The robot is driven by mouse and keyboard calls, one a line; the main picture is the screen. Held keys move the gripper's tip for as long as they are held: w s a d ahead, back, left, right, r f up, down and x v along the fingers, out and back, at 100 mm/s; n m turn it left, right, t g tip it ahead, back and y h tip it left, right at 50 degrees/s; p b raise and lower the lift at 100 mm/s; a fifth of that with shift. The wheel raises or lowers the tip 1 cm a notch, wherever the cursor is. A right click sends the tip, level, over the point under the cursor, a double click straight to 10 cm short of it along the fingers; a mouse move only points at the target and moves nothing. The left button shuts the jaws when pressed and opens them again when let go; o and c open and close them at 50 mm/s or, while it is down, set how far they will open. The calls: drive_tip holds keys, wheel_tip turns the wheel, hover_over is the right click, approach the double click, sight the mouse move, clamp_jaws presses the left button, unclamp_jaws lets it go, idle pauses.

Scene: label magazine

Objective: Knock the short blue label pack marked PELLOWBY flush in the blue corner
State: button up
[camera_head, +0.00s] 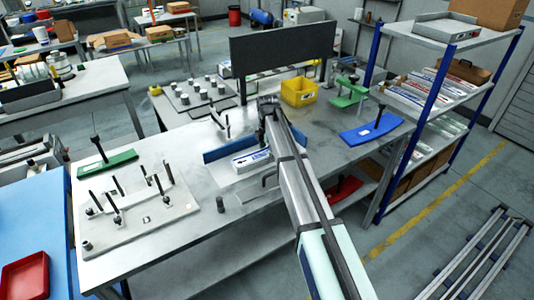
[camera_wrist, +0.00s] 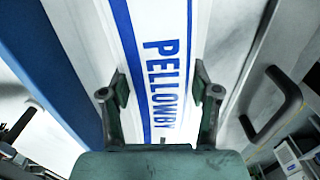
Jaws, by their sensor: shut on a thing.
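The PELLOWBY label pack (camera_wrist: 160,45) is white with a blue band and blue lettering. In the wrist view it runs away from me between the two fingers of my gripper (camera_wrist: 160,88), whose pads sit against its two long sides. In the head view the pack (camera_head: 248,160) lies on a pale plate beside the low blue wall of the corner (camera_head: 222,149), partly hidden by my arm. The blue wall (camera_wrist: 52,70) runs along the pack's left in the wrist view, with a pale strip between them. Contact at the pack's far end cannot be seen.
A dark handle (camera_wrist: 278,105) stands to the right of the pack. A plate with several upright pegs (camera_head: 135,215) and a green holder (camera_head: 107,164) lie left. A yellow bin (camera_head: 298,92) and a blue holder (camera_head: 371,129) stand farther back. A dark panel (camera_head: 283,50) rises behind.

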drive_tip(key=shift+w+d, duration=0.65)
drive_tip(key=shift+d, duration=0.3)
drive_tip(key=shift+w+d, duration=0.7)
drive_tip(key=shift+d, duration=0.3)
drive_tip(key=shift+w+d, duration=0.65)
drive_tip(key=shift+d, duration=0.3)
drive_tip(key=shift+s+a, duration=0.1)
drive_tip(key=shift+s+a+p, duration=0.3)
drive_tip(key=shift+s+a, duration=0.5)
drive_tip(key=shift+a, duration=0.35)
drive_tip(key=shift+w, duration=0.1)
drive_tip(key=shift+w+d, duration=0.4)
drive_tip(key=shift+d, duration=0.2)
drive_tip(key=shift+w+d, duration=0.35)
drive_tip(key=shift+d, duration=0.25)
drive_tip(key=shift+s+a, duration=0.45)
drive_tip(key=shift+a, duration=0.2)
drive_tip(key=shift+s+a, duration=0.4)
drive_tip(key=shift+a, duration=0.2)
drive_tip(key=shift+w+d, duration=0.1)
